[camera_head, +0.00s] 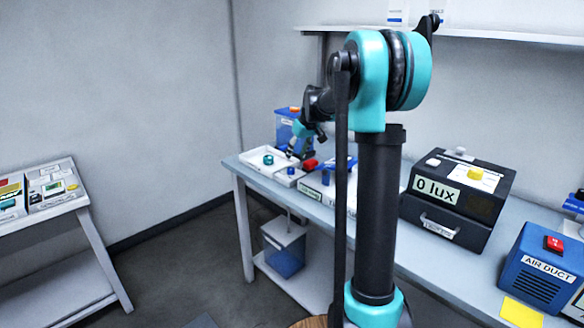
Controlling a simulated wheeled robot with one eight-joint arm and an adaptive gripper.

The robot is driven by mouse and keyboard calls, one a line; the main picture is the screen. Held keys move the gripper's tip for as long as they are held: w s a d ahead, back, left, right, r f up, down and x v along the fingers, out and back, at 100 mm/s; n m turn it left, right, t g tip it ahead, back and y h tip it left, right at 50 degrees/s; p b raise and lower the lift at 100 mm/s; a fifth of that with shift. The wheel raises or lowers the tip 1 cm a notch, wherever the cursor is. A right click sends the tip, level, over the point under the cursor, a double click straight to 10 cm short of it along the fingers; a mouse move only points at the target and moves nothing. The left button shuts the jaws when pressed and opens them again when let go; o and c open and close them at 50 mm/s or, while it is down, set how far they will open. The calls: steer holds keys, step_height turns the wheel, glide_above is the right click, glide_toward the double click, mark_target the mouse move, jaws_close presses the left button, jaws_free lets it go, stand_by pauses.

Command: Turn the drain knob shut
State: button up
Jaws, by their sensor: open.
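My gripper (298,152) is at the back left of the long bench, pointing down beside the blue tank and above the tray area. It is small here, and its jaws are open with nothing seen between them. A red knob-like part (309,164) is just below and right of it. A small blue part (291,170) is below it. I cannot tell which of these, if any, is the drain knob, or whether the gripper touches one. A blue tank (284,128) with an orange top stands behind. My arm hides part of the bench.
A white tray (252,160) holds a teal ring (268,160). A container with blue liquid (284,249) stands on the lower shelf. A black box reading "0 lux" (452,205) and a blue "AIR DUCT" box (541,268) stand right. A side table (62,235) is left, with clear floor between.

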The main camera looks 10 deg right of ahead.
mark_target(291, 169)
steer(key=x, duration=0.7)
steer(key=shift+f, duration=0.15)
steer(key=shift+c, duration=0.2)
jaws_close()
